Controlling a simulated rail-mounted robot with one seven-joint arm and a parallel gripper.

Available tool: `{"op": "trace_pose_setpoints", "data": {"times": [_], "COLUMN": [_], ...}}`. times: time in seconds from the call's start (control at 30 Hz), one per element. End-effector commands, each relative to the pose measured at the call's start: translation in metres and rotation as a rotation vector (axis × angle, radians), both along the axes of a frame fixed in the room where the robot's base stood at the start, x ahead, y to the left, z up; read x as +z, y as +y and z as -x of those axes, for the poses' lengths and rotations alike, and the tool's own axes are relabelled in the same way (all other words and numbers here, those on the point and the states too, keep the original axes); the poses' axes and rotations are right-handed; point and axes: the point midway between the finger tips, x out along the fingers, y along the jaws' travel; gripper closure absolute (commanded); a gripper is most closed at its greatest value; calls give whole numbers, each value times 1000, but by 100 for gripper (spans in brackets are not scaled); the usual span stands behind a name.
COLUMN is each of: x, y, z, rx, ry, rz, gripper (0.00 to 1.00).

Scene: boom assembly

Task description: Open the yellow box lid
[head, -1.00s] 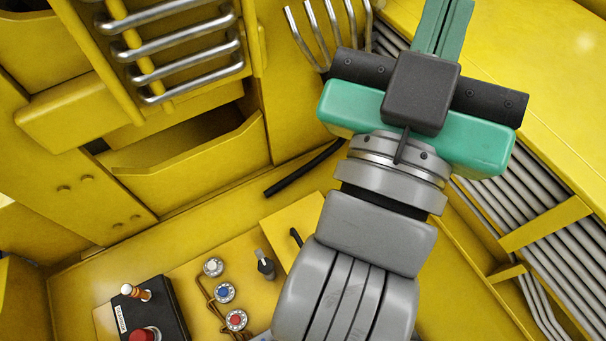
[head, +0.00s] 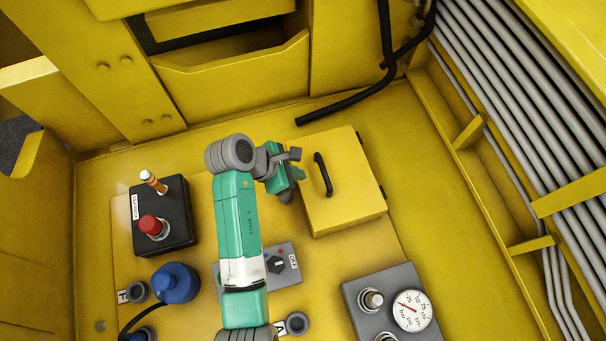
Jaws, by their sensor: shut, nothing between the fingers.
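The yellow box (head: 345,205) stands on the yellow floor panel right of centre, with its lid lying closed. A black handle (head: 323,174) is on the lid near its left edge, and small dark hinges show along the right edge. My gripper (head: 297,172) is at the left side of the box, just left of the handle. It is small and partly hidden by my wrist. Its fingers look shut and empty. I cannot tell whether they touch the box edge.
A black control box with a red button (head: 151,226) stands at left. A blue connector (head: 175,283), a grey switch box (head: 277,263) and a gauge panel (head: 412,310) lie nearer. Grey pipes (head: 530,130) run along the right. A black hose (head: 345,105) ends behind the box.

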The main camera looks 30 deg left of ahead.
Motion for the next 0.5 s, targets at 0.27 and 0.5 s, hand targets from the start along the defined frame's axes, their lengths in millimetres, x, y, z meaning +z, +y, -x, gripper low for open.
{"op": "trace_pose_setpoints", "data": {"times": [0.27, 0.5], "x": [-45, -63], "y": [-24, -33], "z": [-24, -34], "rx": [-4, -3], "ry": [1, -2], "rz": [-2, -3], "gripper": [100, 100]}}
